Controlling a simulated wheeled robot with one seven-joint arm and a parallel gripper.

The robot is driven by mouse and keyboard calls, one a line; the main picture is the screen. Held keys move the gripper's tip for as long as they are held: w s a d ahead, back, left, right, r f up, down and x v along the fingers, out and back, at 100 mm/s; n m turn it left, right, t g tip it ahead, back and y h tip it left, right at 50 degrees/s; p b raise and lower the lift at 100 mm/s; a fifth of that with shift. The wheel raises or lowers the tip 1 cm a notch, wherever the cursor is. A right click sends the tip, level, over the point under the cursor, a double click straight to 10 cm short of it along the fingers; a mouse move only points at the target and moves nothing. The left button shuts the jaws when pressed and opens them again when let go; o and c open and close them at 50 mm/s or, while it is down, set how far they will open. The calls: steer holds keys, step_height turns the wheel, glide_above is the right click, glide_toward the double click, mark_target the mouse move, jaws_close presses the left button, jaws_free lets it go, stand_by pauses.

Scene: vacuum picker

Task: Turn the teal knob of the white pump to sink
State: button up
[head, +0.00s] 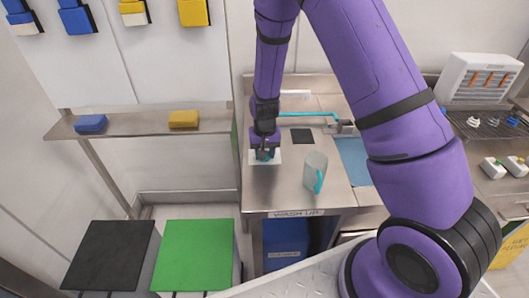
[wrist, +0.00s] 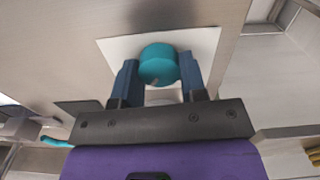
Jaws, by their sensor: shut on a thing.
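The teal knob (wrist: 158,64) sits on a white plate (wrist: 205,45), the part of the white pump that shows in the wrist view. My gripper (wrist: 160,78) points at it, with one blue finger on each side of the knob, shut on it. A small grey mark shows on the knob's near edge. In the head view my gripper (head: 264,154) reaches down to the steel counter and covers most of the knob. Only edges of the white plate (head: 277,158) show around it there. I cannot read any labels on the plate.
A translucent jug (head: 315,172) with a teal handle stands on the counter, right of my gripper. A green-topped block (head: 194,255) stands on the floor at left.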

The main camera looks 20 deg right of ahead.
steer(key=o, duration=0.9)
steer(key=shift+o, duration=0.2)
step_height(320, 180, up, 11)
steer(key=shift+f, duration=0.1)
stand_by(0.3)
